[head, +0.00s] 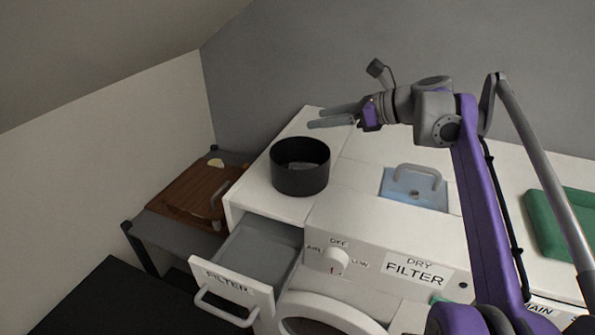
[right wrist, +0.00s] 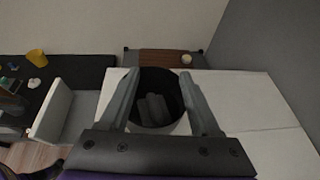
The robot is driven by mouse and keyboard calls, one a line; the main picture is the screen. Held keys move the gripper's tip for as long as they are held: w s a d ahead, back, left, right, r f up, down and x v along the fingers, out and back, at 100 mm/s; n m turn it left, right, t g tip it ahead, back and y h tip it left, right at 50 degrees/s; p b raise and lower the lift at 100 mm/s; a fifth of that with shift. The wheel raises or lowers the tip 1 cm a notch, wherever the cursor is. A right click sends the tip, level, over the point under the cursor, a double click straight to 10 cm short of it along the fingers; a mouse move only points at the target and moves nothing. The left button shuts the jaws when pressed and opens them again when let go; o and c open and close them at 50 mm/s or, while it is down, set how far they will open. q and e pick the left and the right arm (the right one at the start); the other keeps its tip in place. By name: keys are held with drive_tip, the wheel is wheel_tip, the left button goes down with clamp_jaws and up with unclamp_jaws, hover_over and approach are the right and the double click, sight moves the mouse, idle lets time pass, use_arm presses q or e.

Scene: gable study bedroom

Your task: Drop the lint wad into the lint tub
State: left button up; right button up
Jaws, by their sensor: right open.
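The lint tub is a round black open tub (head: 300,177) on the left end of the white machine top. It also shows between my fingers in the right wrist view (right wrist: 172,82). Grey, lumpy pieces that look like the lint wad (right wrist: 153,109) lie inside the tub, apart from my fingers. My right gripper (head: 316,117) is open and empty, above and beside the tub's right rear rim. Its spread fingers (right wrist: 160,76) frame the tub in the wrist view. My left gripper is in neither view.
The filter drawer (head: 232,290) stands pulled out below the tub, and looks empty. A blue handled panel (head: 415,188) and a green tray (head: 570,222) are to the right. A brown board (head: 190,195) lies on the low grey stand at left.

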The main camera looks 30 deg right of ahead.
drive_tip(key=v, duration=0.6)
drive_tip(key=shift+s+r, duration=0.1)
